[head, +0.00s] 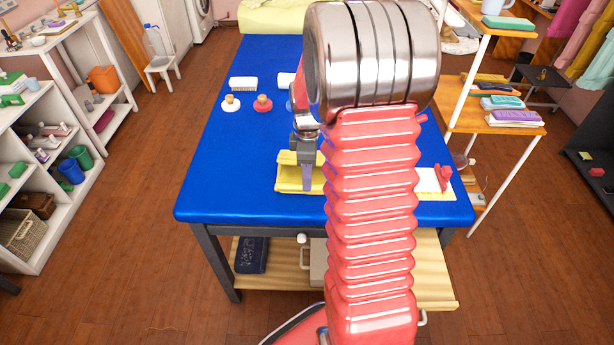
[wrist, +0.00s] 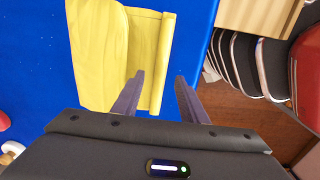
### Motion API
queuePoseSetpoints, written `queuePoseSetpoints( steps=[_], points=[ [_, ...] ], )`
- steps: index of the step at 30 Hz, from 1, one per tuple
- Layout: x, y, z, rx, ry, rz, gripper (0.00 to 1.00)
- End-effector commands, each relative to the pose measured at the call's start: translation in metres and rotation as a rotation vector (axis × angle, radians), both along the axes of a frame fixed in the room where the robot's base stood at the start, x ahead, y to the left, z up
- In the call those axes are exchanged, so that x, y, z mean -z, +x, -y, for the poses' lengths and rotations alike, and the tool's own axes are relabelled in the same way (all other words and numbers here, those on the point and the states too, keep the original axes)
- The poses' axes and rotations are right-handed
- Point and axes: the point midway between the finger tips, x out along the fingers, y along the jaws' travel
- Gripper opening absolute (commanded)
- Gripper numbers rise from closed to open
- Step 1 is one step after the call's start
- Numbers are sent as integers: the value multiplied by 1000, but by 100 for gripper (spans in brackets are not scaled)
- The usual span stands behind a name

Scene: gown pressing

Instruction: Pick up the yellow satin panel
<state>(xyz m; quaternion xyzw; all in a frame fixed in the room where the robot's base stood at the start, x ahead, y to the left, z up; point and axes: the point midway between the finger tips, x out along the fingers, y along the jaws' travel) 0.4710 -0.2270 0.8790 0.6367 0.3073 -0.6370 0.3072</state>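The yellow satin panel (head: 292,180) lies on the blue table (head: 240,195) near its front edge, partly hidden behind my arm in the head view. In the wrist view the panel (wrist: 98,55) shows creases and a narrow raised or folded strip along its right side. My gripper (head: 306,184) is over the panel, pointing down. In the wrist view my gripper (wrist: 160,78) is open, with its two dark fingers apart and the strip's near end between them. I cannot tell whether the fingers touch the cloth.
A white spool-like item (head: 231,103) and a red one (head: 263,103) stand farther back on the table. A white block (head: 243,83) is behind them. A red item (head: 444,178) stands on a white sheet at right. The table's left front is clear.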

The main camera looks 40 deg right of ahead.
Motion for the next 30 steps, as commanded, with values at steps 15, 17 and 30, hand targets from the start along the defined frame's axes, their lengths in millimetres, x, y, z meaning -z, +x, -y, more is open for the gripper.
queuePoseSetpoints(
  steps=[15, 17, 30],
  points=[
    [29, 1, 0, -1, 0, 0, 39],
    [29, 1, 0, -1, 0, 0, 39],
    [29, 1, 0, -1, 0, 0, 24]
  ],
)
